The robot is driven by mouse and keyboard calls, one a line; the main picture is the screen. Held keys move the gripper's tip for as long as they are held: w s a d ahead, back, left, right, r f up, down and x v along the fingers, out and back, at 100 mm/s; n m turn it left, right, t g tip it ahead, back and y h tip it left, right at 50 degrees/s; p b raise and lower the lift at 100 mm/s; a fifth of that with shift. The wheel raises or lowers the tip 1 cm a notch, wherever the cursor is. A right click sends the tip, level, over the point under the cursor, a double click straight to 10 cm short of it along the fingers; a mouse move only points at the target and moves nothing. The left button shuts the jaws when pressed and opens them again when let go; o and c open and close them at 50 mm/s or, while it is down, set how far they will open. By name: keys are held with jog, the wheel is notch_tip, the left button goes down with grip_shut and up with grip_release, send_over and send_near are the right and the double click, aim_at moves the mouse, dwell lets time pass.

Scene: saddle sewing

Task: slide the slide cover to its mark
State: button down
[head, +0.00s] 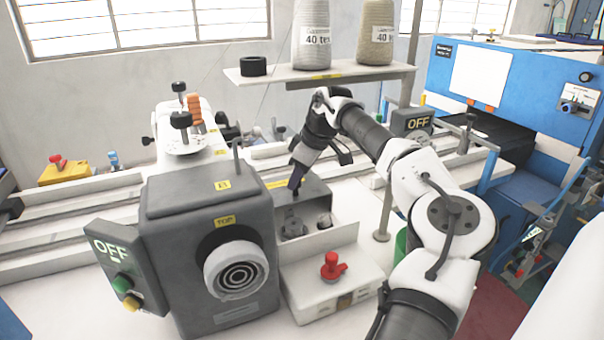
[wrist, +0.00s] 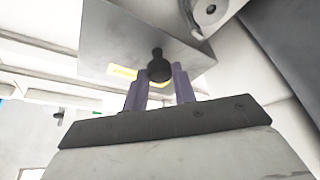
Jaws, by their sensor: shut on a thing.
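The slide cover (head: 316,188) is a grey metal plate over the box beside the grey machine head. In the wrist view the slide cover (wrist: 125,38) fills the upper middle, with a small black knob (wrist: 157,66) near its edge. A yellow label (wrist: 122,72) shows beside the knob, partly hidden by a finger; its writing is unreadable. My gripper (head: 294,189) reaches down to the cover from above. In the wrist view the two purple fingers of my gripper (wrist: 162,75) stand either side of the knob, shut on it. I cannot make out which marking is the cover's mark.
The grey machine head (head: 190,215) with its round dial stands left of the box. A red knob (head: 332,265) sits on the white housing in front. A shelf (head: 310,75) with two thread cones (head: 312,35) hangs above my arm. A post (head: 384,215) stands to the right.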

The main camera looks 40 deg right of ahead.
jog(key=shift+w+r, duration=0.1)
jog(key=shift+w, duration=0.05)
jog(key=c, duration=1.6)
grip_release()
jog(key=o, duration=0.5)
jog(key=shift+w+d, duration=0.1)
jog(key=shift+c, duration=0.2)
